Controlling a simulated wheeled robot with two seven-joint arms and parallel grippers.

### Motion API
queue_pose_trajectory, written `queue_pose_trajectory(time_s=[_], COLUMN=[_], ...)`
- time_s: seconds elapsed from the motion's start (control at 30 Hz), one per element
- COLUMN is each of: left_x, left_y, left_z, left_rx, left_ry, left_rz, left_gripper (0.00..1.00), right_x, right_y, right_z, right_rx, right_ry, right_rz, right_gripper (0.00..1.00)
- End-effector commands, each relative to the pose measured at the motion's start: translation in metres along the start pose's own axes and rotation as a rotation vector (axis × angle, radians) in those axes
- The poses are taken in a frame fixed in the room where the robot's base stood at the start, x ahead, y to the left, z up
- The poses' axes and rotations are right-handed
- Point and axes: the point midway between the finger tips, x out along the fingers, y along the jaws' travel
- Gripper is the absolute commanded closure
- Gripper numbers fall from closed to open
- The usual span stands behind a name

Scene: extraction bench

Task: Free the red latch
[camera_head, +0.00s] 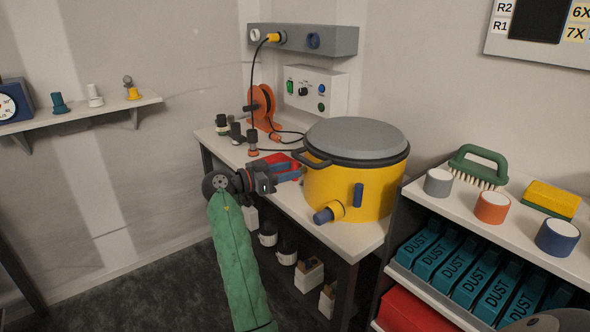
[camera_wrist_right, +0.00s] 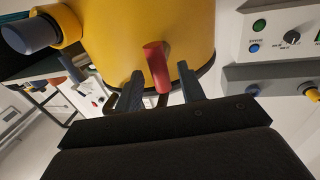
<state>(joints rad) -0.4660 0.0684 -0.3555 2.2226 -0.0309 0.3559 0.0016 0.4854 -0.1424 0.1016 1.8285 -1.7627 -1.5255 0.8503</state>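The yellow pot (camera_head: 345,190) with a grey lid (camera_head: 358,138) stands on the bench. In the right wrist view the pot's yellow wall (camera_wrist_right: 190,30) fills the upper middle, with the red latch (camera_wrist_right: 156,62) on it. My right gripper (camera_head: 292,170) is at the pot's left side in the head view. In the wrist view its two dark fingers (camera_wrist_right: 160,78) are apart, one on each side of the latch, with gaps visible. The latch cannot be made out clearly in the head view. A blue latch (camera_head: 358,195) is on the pot's front. My left gripper is out of view.
A yellow spout with a blue cap (camera_head: 328,213) juts from the pot's front. Behind are an orange reel (camera_head: 262,106) with a black cable and a white control box (camera_head: 315,92). A shelf with a green brush (camera_head: 478,162) and several round-topped pieces stands at right.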

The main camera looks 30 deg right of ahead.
Motion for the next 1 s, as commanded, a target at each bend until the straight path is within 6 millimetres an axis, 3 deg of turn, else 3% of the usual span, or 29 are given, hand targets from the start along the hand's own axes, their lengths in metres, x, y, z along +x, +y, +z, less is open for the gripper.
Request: queue_pose_trajectory(time_s=[0.2,0.47,0.67,1.0], left_x=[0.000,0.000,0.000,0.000], left_y=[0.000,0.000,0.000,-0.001], left_z=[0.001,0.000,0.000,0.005], left_rx=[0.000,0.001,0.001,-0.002], left_ry=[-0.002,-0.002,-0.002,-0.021], left_rz=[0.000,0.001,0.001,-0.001], left_gripper=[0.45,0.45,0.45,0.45], right_x=[0.023,0.025,0.025,0.025], right_y=[0.000,0.000,0.000,0.001], right_z=[0.000,0.000,0.000,0.001], right_rx=[-0.001,-0.001,-0.001,-0.023], right_ry=[0.000,0.000,-0.001,0.002], right_rz=[0.001,-0.001,0.000,0.003], right_gripper=[0.60,0.60,0.98,0.98])
